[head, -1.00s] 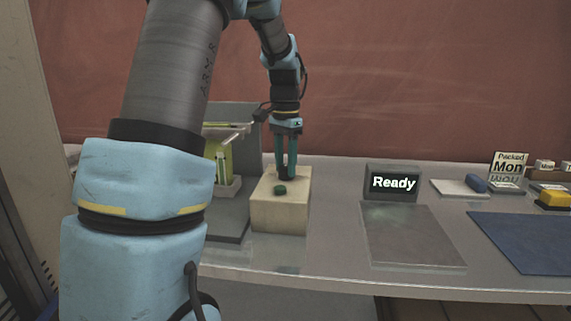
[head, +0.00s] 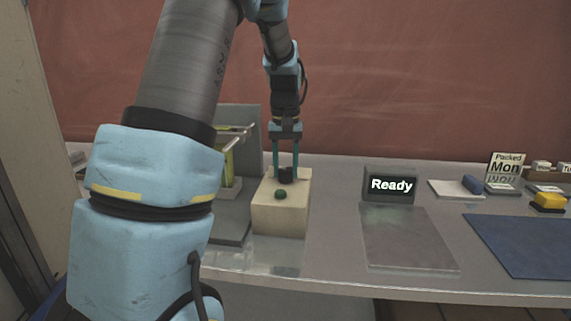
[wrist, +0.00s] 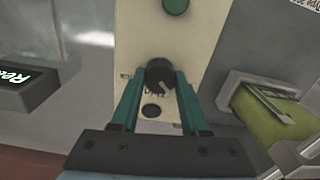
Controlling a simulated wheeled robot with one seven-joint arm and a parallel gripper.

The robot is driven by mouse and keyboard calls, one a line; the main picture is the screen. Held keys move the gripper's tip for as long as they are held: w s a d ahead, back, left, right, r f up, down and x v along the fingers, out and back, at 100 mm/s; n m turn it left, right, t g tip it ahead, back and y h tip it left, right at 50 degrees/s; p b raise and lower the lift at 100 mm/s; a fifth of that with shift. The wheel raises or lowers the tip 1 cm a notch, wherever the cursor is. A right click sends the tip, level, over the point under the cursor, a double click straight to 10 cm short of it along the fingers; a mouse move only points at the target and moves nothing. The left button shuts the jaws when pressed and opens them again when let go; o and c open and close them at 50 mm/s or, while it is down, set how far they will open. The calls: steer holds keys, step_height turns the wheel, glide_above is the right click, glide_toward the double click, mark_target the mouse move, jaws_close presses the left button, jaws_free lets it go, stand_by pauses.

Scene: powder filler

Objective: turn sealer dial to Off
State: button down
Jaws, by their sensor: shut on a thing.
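The sealer is a cream box (head: 265,215) on the bench, with a black dial (head: 286,175) on its top. In the wrist view the dial (wrist: 158,72) shows a pale pointer line slanting to the lower right. My gripper (head: 286,172) points straight down, with its two teal fingers on either side of the dial. In the wrist view my gripper (wrist: 159,78) is shut on the dial. Lettering beside the dial is partly hidden and I cannot read it.
A green button (head: 280,194) sits on the box top in front of the dial. A grey machine with a yellow-green pouch (wrist: 265,118) stands close beside it. A "Ready" display (head: 391,184) and a grey plate (head: 410,238) are to the right, with bare bench between.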

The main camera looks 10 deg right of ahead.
mark_target(286, 170)
steer(key=shift+n+p, duration=0.4)
steer(key=shift+n, duration=0.8)
steer(key=shift+c, duration=2)
jaws_free()
step_height(286, 170, up, 11)
steer(key=b, duration=0.1)
steer(key=shift+b, duration=0.35)
steer(key=shift+f, duration=0.1)
